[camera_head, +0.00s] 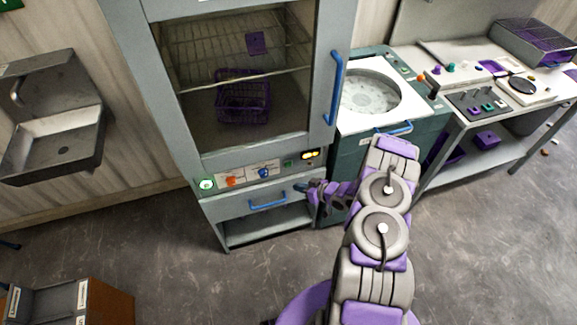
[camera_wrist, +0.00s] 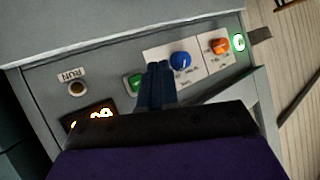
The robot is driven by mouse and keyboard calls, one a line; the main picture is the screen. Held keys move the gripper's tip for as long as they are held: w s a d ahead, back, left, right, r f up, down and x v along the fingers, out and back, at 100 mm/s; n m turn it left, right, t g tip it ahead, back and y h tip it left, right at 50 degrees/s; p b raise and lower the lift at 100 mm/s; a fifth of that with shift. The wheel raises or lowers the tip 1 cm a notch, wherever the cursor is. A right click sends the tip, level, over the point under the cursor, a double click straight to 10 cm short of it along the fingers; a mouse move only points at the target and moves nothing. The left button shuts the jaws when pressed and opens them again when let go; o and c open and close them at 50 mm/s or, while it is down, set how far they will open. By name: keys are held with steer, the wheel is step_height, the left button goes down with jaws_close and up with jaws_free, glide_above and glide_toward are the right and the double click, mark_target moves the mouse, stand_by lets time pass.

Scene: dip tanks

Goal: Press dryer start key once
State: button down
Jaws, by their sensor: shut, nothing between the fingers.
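The dryer (camera_head: 215,165) is a grey cabinet with a glass door and a front control panel. A small green key (camera_head: 288,163) sits between the blue knob and the lit display; it also shows in the wrist view (camera_wrist: 135,84), partly hidden by my fingers. A round green-lit button (camera_head: 206,184) is at the panel's left end, and at the right edge of the wrist view (camera_wrist: 239,43). I cannot read which is marked start. My gripper (camera_head: 306,187) is shut and empty, in front of the panel. In the wrist view its fingertips (camera_wrist: 158,66) appear beside the green key; contact cannot be told.
An orange knob (camera_wrist: 219,46) and a blue knob (camera_wrist: 180,60) are close by. A RUN lamp (camera_wrist: 77,88) appears dark, near the lit display (camera_wrist: 92,117). A blue drawer handle (camera_head: 268,201) is below the panel. A purple basket (camera_head: 243,97) is inside the cabinet.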

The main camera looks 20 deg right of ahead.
mark_target(288, 164)
steer(key=w+b, duration=0.1)
steer(key=w, duration=0.6)
steer(key=shift+w, duration=0.3)
steer(key=shift+w, duration=0.1)
stand_by(1.7)
steer(key=shift+w+a, duration=0.1)
steer(key=shift+w, duration=0.2)
